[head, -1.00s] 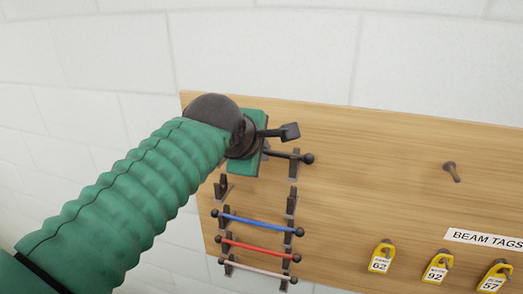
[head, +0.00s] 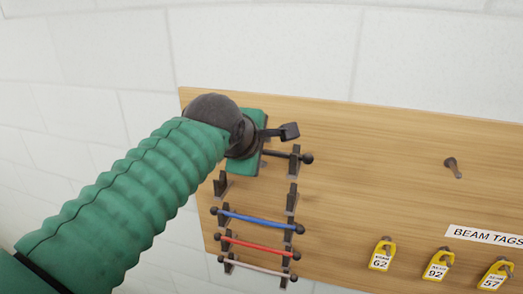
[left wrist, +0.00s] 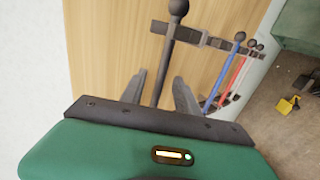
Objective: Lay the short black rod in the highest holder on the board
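The short black rod (left wrist: 165,65) has a round ball end and lies across the dark bracket (left wrist: 190,38) of the highest holder on the board. In the head view its right part (head: 278,154) and ball show at the holder's right bracket (head: 294,165). Its left end is hidden behind my left gripper. My left gripper (left wrist: 160,85) has its two fingers apart, one on each side of the rod, with gaps between. In the head view the green gripper body (head: 246,155) covers the holder's left side. My right gripper is not in view.
Below, one holder (head: 220,184) is empty. Blue (head: 255,221), red (head: 255,246) and pale (head: 255,268) rods lie in lower holders. A bare peg (head: 452,166), yellow tags (head: 381,256) and a label (head: 485,236) are on the wooden board (head: 380,170) at right.

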